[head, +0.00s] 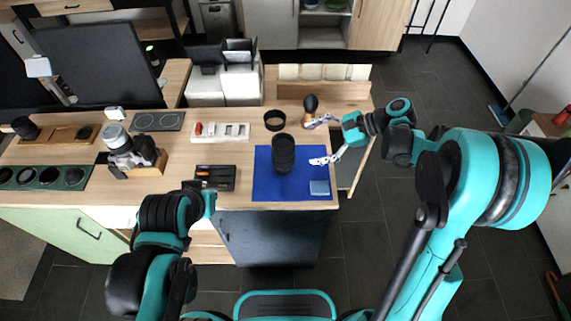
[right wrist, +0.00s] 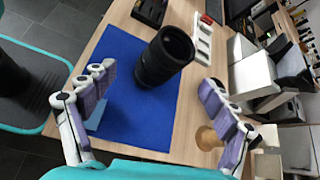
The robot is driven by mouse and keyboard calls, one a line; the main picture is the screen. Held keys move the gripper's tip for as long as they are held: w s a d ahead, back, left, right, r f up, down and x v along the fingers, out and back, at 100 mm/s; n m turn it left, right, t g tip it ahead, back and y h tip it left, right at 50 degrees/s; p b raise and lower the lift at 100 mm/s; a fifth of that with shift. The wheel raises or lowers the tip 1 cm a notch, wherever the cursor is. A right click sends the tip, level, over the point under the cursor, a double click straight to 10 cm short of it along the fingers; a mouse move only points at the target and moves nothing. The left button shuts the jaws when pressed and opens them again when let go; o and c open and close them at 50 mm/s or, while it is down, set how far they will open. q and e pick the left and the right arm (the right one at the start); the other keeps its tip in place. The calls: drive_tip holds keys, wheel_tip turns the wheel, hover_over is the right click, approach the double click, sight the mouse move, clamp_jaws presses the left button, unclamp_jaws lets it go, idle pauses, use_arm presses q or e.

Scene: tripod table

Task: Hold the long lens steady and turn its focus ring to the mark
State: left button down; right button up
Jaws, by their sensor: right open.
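The long lens (head: 284,152) is black and stands upright on a blue mat (head: 263,188). In the right wrist view the lens (right wrist: 163,58) stands ahead of my fingers, roughly between their lines, with a ribbed barrel. A focus mark cannot be made out. My right gripper (head: 314,143) is open and empty, to the right of the lens and apart from it. Its two spread fingers also frame the right wrist view (right wrist: 158,82). My left arm comes in at the lower left, but its gripper does not show.
A light blue block (head: 319,187) lies on the mat's near right corner. A black ring (head: 274,120) and a wooden-based blower (head: 310,104) stand behind the mat. A black case (head: 215,177) lies left of it. A camera (head: 130,150) rests farther left.

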sight(287, 160)
drive_tip(key=f+y+b, duration=0.1)
drive_tip(key=f, duration=0.1)
drive_tip(key=w+d+f+m+g+y+b, duration=0.1)
drive_tip(key=f, duration=0.2)
drive_tip(key=w+f+m+y+b, duration=0.1)
drive_tip(key=f, duration=0.1)
drive_tip(key=shift+w+d+f, duration=0.2)
drive_tip(key=shift+f, duration=0.15)
drive_tip(key=shift+d+f+m+g+y+b, duration=0.1)
drive_tip(key=shift+f+m+g+y+b, duration=0.2)
drive_tip(key=shift+f+b, duration=0.15)
drive_tip(key=shift+a+f, duration=0.2)
drive_tip(key=shift+a, duration=0.35)
drive_tip(key=b+x, duration=0.1)
drive_tip(key=x, duration=0.7)
drive_tip(key=shift+a+f+b, duration=0.1)
drive_tip(key=shift+a+b, duration=0.25)
drive_tip(key=c, duration=0.9)
